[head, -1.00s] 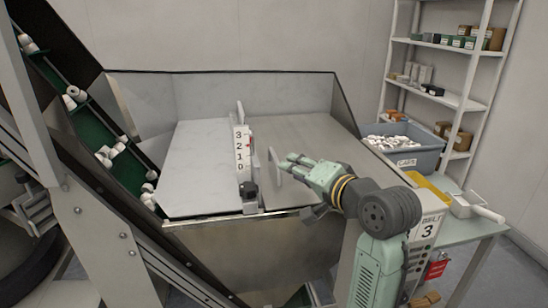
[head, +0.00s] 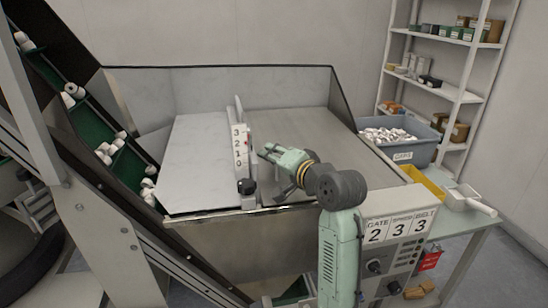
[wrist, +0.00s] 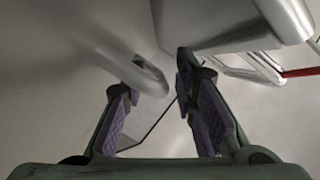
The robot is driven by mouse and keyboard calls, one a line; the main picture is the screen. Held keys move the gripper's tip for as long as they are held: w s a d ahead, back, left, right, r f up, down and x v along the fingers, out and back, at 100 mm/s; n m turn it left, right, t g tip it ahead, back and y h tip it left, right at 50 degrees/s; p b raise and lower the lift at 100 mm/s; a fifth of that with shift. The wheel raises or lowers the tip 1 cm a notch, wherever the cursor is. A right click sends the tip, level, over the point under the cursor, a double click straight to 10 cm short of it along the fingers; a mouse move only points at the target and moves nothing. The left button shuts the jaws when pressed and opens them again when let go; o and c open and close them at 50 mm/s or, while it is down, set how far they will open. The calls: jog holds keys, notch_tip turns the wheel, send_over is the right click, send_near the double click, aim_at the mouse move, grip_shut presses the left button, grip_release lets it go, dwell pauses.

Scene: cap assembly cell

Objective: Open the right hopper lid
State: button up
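The right hopper lid (head: 312,122) is a flat grey panel lying shut over the right half of the hopper. Its pale handle stands at the lid's left side, near the numbered gauge, and is largely hidden behind my gripper (head: 268,153) in the head view. In the wrist view, the rounded handle (wrist: 135,72) shows just beyond and between the fingertips of my gripper (wrist: 152,80). The fingers are apart, and I see no grip on the handle. The left hopper lid (head: 198,160) is paler and also lies flat.
The upright gauge (head: 239,145), marked 3 to 0, stands between the lids, close to my fingertips. A conveyor (head: 90,130) with white caps rises at left. A control panel (head: 396,245), a grey cap bin (head: 412,152) and a yellow tray (head: 425,180) are at right.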

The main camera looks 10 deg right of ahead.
grip_shut()
dwell(0.6)
